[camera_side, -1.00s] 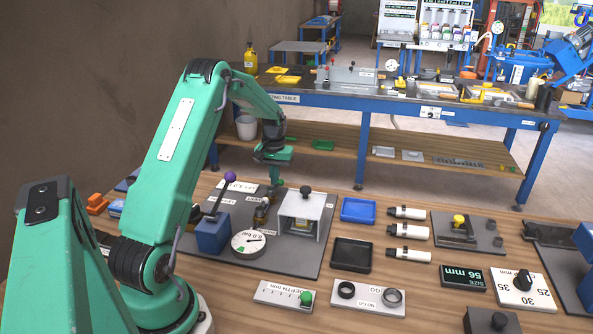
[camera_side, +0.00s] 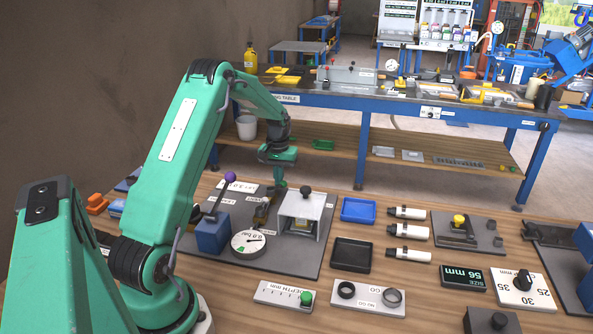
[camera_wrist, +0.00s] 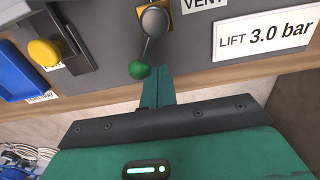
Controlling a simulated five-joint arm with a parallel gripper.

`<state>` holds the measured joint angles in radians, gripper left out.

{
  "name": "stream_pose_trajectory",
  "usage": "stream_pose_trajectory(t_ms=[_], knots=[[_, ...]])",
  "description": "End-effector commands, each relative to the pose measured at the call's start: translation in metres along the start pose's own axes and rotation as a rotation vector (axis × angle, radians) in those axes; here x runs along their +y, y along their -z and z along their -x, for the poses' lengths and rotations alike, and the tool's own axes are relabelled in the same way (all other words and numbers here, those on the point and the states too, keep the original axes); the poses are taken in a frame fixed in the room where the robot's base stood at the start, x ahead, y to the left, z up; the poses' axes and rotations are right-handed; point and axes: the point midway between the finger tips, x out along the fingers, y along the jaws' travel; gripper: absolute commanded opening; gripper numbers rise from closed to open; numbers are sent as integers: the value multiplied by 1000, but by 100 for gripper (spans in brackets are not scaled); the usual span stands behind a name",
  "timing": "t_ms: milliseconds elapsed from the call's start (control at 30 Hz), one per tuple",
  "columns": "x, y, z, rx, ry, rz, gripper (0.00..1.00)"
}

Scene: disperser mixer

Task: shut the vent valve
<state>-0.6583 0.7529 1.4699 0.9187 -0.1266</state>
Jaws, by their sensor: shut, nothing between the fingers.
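The vent valve (camera_wrist: 153,20) shows at the top of the wrist view, next to the VENT label (camera_wrist: 204,4). Its grey lever points down and slightly left in that view and ends in a green ball (camera_wrist: 138,70). My gripper (camera_wrist: 156,72) is shut and empty, with its tips just right of the ball. I cannot tell whether they touch it. In the side view my gripper (camera_side: 276,188) is above the rear of the grey plate, behind the brass-coloured valve (camera_side: 262,213).
A gauge reading 0.0 bar (camera_side: 249,243) and a purple-knobbed lever (camera_side: 230,176) stand left of the valve. A white housing with a black knob (camera_side: 305,215) is close on the right. The LIFT 3.0 bar sign (camera_wrist: 266,34) lies near the plate's edge.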

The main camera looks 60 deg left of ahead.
Motion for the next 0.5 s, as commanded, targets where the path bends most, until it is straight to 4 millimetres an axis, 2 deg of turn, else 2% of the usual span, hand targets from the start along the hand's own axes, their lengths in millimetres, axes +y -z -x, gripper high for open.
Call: stream_pose_trajectory(t_ms=[500], knots=[[5, -1, 0, 0, 0, 0, 0]])
